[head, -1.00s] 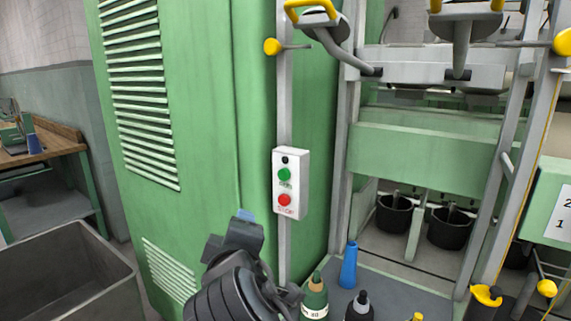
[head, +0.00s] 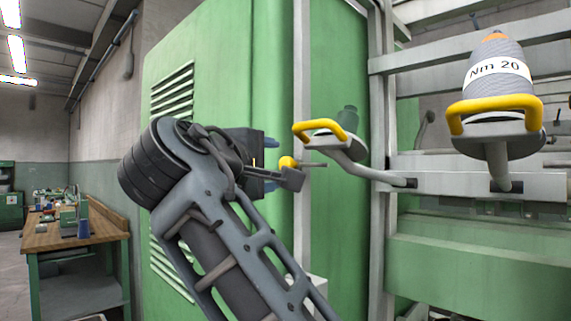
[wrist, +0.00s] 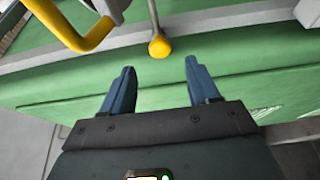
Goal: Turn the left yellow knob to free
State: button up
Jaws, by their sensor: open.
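The left yellow knob (head: 287,163) is a round ball on a thin rod, fixed to the grey upright at the edge of the green cabinet. In the wrist view the knob (wrist: 159,47) lies ahead of my gripper (wrist: 156,80), centred between the two blue fingers and a little beyond their tips. The fingers are apart and empty, and do not touch the knob. In the head view my gripper (head: 271,164) is raised beside the knob, partly hidden by my own wrist.
A yellow-handled spool holder (head: 322,128) sits just right of the knob and shows close by in the wrist view (wrist: 75,30). A second holder carries a grey yarn cone (head: 497,75). The green cabinet (head: 220,85) stands behind. A workbench (head: 75,236) is at left.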

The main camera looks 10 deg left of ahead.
aim_at(291, 165)
jog(key=p+x, duration=0.1)
jog(key=x, duration=0.5)
jog(key=shift+p, duration=0.3)
jog(key=shift+w+f, duration=0.1)
jog(key=c, duration=1)
